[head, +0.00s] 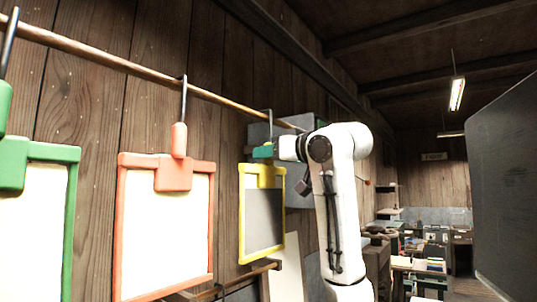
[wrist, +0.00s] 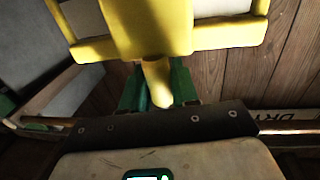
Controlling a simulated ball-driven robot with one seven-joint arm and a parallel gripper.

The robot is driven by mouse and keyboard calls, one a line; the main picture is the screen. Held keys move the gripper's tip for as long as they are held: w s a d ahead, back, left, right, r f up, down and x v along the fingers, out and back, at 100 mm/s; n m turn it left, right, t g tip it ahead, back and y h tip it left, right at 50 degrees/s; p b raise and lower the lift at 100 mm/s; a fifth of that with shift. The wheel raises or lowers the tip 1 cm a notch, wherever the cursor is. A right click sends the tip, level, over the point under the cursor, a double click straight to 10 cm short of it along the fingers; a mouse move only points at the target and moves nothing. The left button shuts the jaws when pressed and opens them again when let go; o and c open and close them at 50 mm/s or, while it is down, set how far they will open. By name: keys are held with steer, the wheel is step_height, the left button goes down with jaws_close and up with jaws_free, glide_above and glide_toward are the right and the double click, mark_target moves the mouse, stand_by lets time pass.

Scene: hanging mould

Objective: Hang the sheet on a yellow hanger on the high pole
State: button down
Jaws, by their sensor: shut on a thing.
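The yellow hanger (head: 264,175) holds a framed sheet (head: 263,220), part pale and part grey, and hangs upright by the plank wall. My gripper (head: 263,152), with teal-green fingers, is shut on the hanger's neck just above its yellow clamp. The hanger's dark hook rises to the high pole (head: 225,100) and overlaps it in the head view; I cannot tell whether it bears on the pole. In the wrist view, the yellow neck (wrist: 157,85) sits between the green fingers, with the yellow clamp and frame bar beyond it.
A red hanger (head: 173,172) and a green hanger (head: 12,160) with framed sheets hang from the pole to the left. A lower wooden rail (head: 235,281) runs beneath. A grey box (head: 300,190) is behind my gripper. A dark panel (head: 505,185) stands at right.

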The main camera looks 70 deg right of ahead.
steer(key=c, duration=0.8)
jaws_free()
steer(key=b+v, duration=0.4)
steer(key=v, duration=0.7)
steer(key=shift+f, duration=0.1)
